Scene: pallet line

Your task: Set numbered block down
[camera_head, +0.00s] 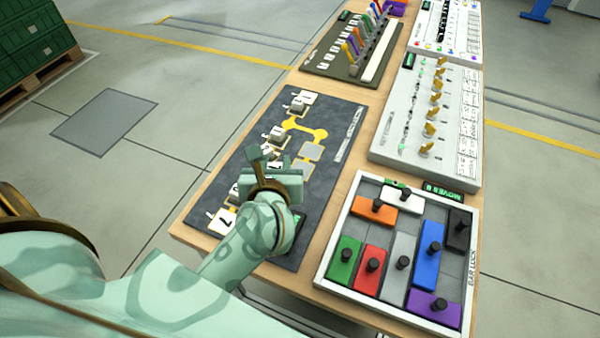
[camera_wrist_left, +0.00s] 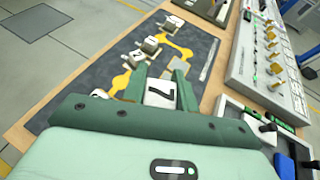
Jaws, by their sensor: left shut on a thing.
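My left gripper (camera_head: 268,168) is over the dark mat (camera_head: 252,135) on the wooden table, in the head view. In the left wrist view, its two green fingers (camera_wrist_left: 158,84) are shut on a white-faced numbered block (camera_wrist_left: 160,93); the dark digit looks like a 7. The fingers hide much of this block in the head view, and I cannot tell whether it touches the mat. Other numbered blocks (camera_head: 300,101) (camera_head: 276,136) sit along the yellow track (camera_head: 304,129) on the mat. A plain grey square (camera_head: 311,152) lies to the right of my gripper. My right gripper is not in view.
A white-framed tray (camera_head: 337,233) of coloured knobbed blocks stands close to the mat's right. A white switch panel (camera_head: 388,150) and a dark lever panel (camera_head: 330,64) stand farther back. Green crates (camera_head: 38,50) on a pallet stand at far left.

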